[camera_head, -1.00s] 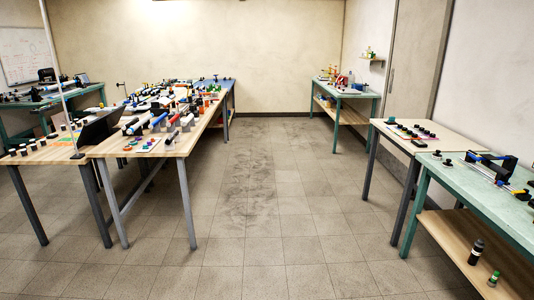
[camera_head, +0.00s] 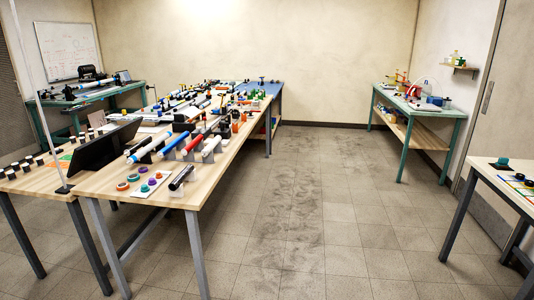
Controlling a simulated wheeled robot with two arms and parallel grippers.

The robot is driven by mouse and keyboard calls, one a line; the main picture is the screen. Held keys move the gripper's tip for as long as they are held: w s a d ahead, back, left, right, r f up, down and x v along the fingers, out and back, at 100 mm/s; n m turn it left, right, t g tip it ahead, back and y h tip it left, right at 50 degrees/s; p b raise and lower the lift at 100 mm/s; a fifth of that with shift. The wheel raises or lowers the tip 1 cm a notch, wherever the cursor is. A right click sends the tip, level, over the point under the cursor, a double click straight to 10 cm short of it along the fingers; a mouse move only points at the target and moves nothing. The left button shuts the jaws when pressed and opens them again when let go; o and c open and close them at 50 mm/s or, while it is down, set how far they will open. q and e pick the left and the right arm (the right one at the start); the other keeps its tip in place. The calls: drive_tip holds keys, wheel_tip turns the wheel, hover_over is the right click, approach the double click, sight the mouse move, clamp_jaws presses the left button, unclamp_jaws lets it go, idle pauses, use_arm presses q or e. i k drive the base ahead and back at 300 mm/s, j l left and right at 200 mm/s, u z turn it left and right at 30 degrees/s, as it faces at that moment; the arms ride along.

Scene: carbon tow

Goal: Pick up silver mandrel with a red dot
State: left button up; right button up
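Several tubes lie in stands across the near end of the long wooden table (camera_head: 95,190). Neither of my grippers is in view.
A dark screen (camera_head: 104,142) stands on the table's left part, by a pale pole (camera_head: 40,110). A green-framed table (camera_head: 425,109) stands at the back right, and another table (camera_head: 505,172) at the right edge. The tiled floor (camera_head: 310,220) between them is clear.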

sight(208, 149)
drive_tip(key=i+j+u, duration=0.2)
drive_tip(key=i+j, duration=0.25)
drive_tip(key=i+j+u, duration=0.15)
drive_tip(key=i+j, duration=0.2)
drive_tip(key=i, duration=0.25)
